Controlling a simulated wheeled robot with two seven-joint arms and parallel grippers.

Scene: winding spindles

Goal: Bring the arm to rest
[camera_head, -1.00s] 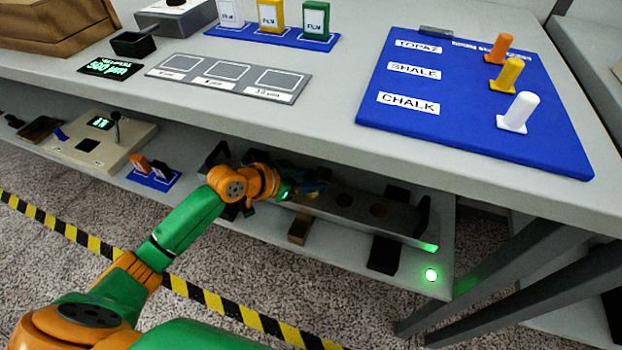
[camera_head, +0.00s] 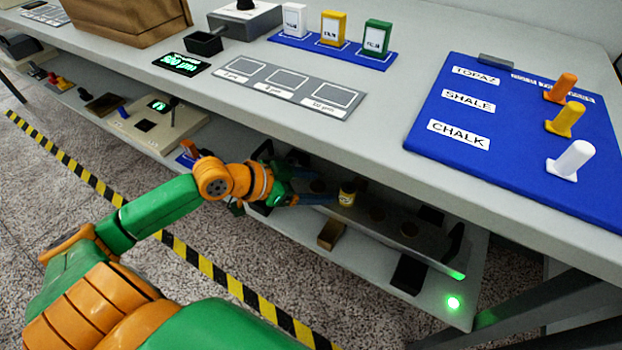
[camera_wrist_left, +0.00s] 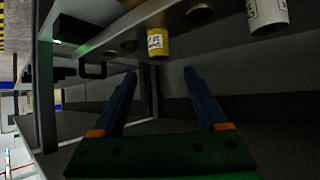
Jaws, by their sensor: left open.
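My left arm reaches from the lower left to the lower shelf under the table. My left gripper (camera_head: 316,180) is open, its two blue fingers apart with nothing between them. It is beside a small yellow labelled spool (camera_head: 347,194) that stands in the long grey rack (camera_head: 395,236). In the left wrist view the open fingers (camera_wrist_left: 160,74) point toward the yellow spool (camera_wrist_left: 158,44), with a gap between. A white labelled spool (camera_wrist_left: 267,15) shows at the upper right of that view. My right gripper is not in view.
The table edge overhangs the shelf closely above my gripper. On top are a blue board (camera_head: 500,165) with orange, yellow and white pegs, a grey three-square plate (camera_head: 285,88), and a blue strip with three boxes. A green light (camera_head: 454,303) glows at the shelf's front right.

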